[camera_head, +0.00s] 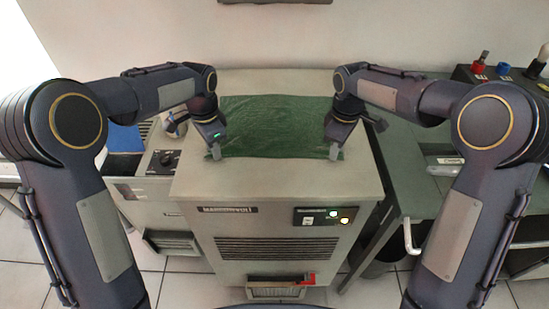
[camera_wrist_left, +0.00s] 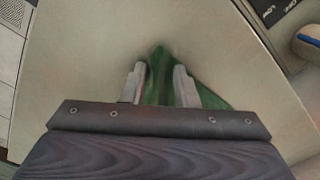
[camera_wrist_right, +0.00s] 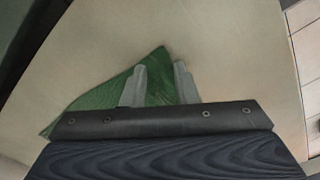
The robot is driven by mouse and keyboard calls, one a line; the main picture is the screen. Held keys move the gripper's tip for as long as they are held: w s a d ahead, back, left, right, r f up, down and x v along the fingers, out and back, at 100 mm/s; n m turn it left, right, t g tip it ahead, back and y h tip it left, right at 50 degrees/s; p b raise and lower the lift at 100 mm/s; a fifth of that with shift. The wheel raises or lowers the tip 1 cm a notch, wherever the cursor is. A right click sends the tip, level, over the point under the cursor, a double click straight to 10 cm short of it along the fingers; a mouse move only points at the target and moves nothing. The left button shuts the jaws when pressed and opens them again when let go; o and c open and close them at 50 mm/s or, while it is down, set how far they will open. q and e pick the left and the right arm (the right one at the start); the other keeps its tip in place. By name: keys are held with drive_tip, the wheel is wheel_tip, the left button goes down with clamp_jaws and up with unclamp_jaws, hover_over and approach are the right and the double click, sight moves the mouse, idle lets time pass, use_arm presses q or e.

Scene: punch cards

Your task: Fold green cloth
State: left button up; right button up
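A green cloth (camera_head: 275,122) lies spread flat on the beige top of a machine between my two grippers. My left gripper (camera_head: 215,152) is at the cloth's near left corner. In the left wrist view its two fingers (camera_wrist_left: 160,80) stand apart, with green cloth (camera_wrist_left: 158,88) between them. My right gripper (camera_head: 335,153) is at the near right corner. In the right wrist view its fingers (camera_wrist_right: 160,82) are also apart, with a corner of the cloth (camera_wrist_right: 158,88) between them. Neither gripper visibly pinches the cloth.
The beige machine (camera_head: 275,187) has a front panel with lit lamps (camera_head: 327,215). A lower unit with a dial (camera_head: 162,162) stands at the left. A green table (camera_head: 412,175) stands at the right, with red and blue objects (camera_head: 503,68) farther back.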

use_arm(q)
drive_tip(key=shift+s, duration=0.1)
clamp_jaws()
use_arm(e)
clamp_jaws()
